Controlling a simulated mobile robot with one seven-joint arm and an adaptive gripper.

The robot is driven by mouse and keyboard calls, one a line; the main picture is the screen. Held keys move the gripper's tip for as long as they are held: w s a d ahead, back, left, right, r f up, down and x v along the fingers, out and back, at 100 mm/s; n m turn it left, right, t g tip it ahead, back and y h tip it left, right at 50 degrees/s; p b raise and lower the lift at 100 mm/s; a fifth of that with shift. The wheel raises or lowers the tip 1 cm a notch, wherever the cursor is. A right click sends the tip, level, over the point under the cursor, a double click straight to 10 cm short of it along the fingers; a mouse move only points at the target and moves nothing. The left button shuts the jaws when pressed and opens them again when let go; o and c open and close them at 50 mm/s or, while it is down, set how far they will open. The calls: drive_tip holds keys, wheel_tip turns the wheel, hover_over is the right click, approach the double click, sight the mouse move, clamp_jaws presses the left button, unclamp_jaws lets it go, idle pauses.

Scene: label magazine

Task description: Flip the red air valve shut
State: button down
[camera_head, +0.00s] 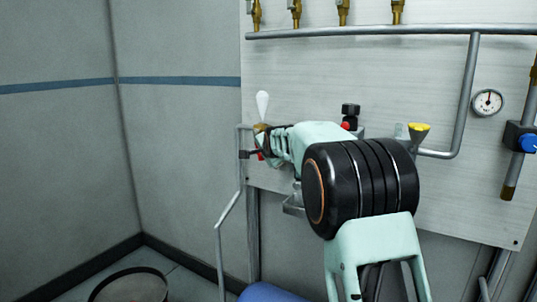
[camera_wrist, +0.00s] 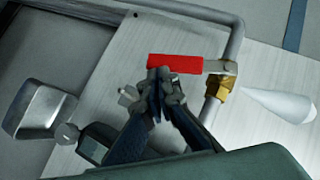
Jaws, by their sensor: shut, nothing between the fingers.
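The red air valve shows in the wrist view as a flat red lever (camera_wrist: 178,63) on a brass body (camera_wrist: 220,84). Contact is not clear. In the head view my gripper (camera_head: 264,143) is at the board's left edge, and only a small bit of the red lever (camera_head: 260,156) shows beside it. My arm hides much of the valve there.
A white cone (camera_head: 262,104) rises above the valve; it also shows in the wrist view (camera_wrist: 277,104). A grey pipe (camera_head: 241,180) runs down beside the board (camera_head: 430,70). A black knob (camera_head: 350,110), yellow-topped fitting (camera_head: 419,130) and gauge (camera_head: 488,102) are to the right. Left is open.

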drive_tip(key=shift+r, duration=0.2)
drive_tip(key=shift+r+p, duration=0.6)
drive_tip(key=shift+r, duration=0.1)
drive_tip(key=shift+s+d, duration=0.1)
